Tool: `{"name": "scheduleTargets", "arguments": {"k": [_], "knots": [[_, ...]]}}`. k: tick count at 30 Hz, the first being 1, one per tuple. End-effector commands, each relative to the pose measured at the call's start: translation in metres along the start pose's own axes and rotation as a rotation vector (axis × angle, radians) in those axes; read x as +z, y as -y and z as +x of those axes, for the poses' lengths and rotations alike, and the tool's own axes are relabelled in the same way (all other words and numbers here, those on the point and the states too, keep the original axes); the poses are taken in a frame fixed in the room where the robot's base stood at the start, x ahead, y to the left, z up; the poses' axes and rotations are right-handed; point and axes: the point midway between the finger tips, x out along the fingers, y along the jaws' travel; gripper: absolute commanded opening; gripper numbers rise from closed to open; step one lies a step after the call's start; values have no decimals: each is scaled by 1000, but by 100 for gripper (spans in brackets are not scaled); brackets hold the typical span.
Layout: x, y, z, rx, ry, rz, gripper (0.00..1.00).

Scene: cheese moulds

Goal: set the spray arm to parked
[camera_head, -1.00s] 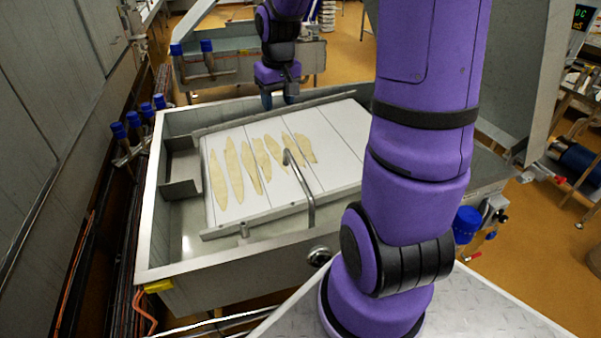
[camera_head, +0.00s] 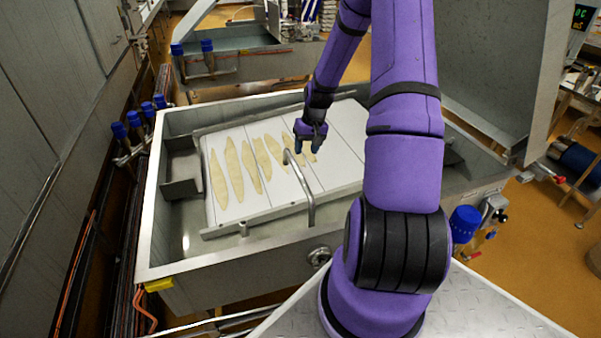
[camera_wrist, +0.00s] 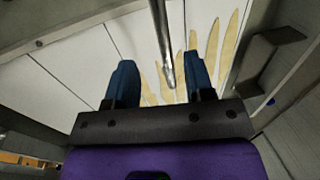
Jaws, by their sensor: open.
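The spray arm is a bent grey metal tube (camera_head: 309,199). It rises from the near side of the steel tank and leans over the white board, with its tip pointing to the back left. My gripper (camera_head: 308,147) is above the board, just beyond the tube's tip, pointing down. In the wrist view the tube (camera_wrist: 161,40) comes from the top and its end lies in line between my two open blue fingers (camera_wrist: 159,78). Nothing is held. I cannot tell whether a finger touches the tube.
The white board (camera_head: 262,203) carries several pale yellow leaf-shaped pieces (camera_head: 235,170). The steel tank (camera_head: 146,235) surrounds it with raised walls. A raised steel lid (camera_head: 500,75) stands at the right. Blue-handled valves (camera_head: 120,131) line the left side.

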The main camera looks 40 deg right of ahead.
Motion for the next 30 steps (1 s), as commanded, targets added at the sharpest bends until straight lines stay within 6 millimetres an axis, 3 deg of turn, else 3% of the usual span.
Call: {"name": "scheduleTargets", "arguments": {"k": [15, 21, 30], "knots": [[1, 1, 82, 0, 3, -3, 48], [0, 1, 98, 1, 1, -1, 48], [0, 1, 101, 1, 0, -1, 48]]}}
